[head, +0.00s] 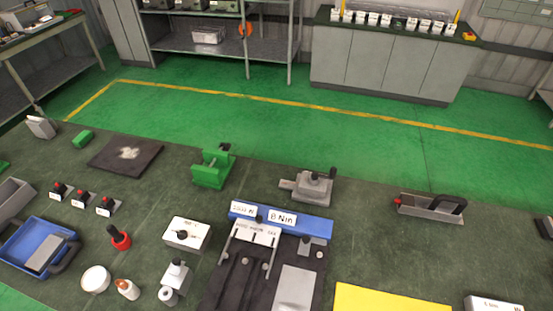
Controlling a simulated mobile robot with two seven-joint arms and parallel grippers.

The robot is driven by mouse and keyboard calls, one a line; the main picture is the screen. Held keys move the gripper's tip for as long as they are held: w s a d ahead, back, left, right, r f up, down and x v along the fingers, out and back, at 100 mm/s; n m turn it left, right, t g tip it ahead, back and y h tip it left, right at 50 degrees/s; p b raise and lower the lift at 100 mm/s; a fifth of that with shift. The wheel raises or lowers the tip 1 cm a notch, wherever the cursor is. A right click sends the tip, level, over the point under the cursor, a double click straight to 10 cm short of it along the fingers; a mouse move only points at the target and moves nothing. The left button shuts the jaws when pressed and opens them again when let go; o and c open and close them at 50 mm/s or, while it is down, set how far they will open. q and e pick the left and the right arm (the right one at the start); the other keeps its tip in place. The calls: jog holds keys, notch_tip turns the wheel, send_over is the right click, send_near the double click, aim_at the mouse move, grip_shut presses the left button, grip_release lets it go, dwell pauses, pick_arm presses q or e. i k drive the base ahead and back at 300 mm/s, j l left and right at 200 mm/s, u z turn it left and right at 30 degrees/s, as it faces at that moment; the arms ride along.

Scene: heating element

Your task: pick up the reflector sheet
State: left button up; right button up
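No thing is plainly marked as the reflector sheet. A flat light-grey plate (295,288) lies on the dark fixture (231,290) at the bottom centre of the head view and may be it; its lower end is cut off by the picture edge. A smaller grey flat piece (43,252) lies in a blue tray (22,240) at the left, with a black curved handle beside it. A yellow flat sheet or board (385,300) lies at the bottom edge, right of the fixture. Neither of my grippers shows.
The dark green bench top holds a blue block with labels (312,222), a green clamp (212,167), a grey vise (312,186), a black-handled tool (432,206), a white box (187,233) and small bottles (128,288). The bench between the vise and the black-handled tool is clear.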

aim_at(296, 286)
jog(key=z, duration=0.15)
jog(key=i+l+u, duration=0.1)
jog(key=i+l, duration=0.1)
jog(key=l, duration=0.25)
jog(key=k+j, duration=0.25)
jog(key=k, duration=0.25)
jog(key=i+l+u, duration=0.15)
jog(key=u, duration=0.3)
jog(key=i+l+u, duration=0.1)
jog(key=l+u, duration=0.7)
jog(key=u, duration=0.15)
jog(key=l+u, duration=0.35)
jog(key=u, duration=0.15)
jog(key=i+l, duration=0.05)
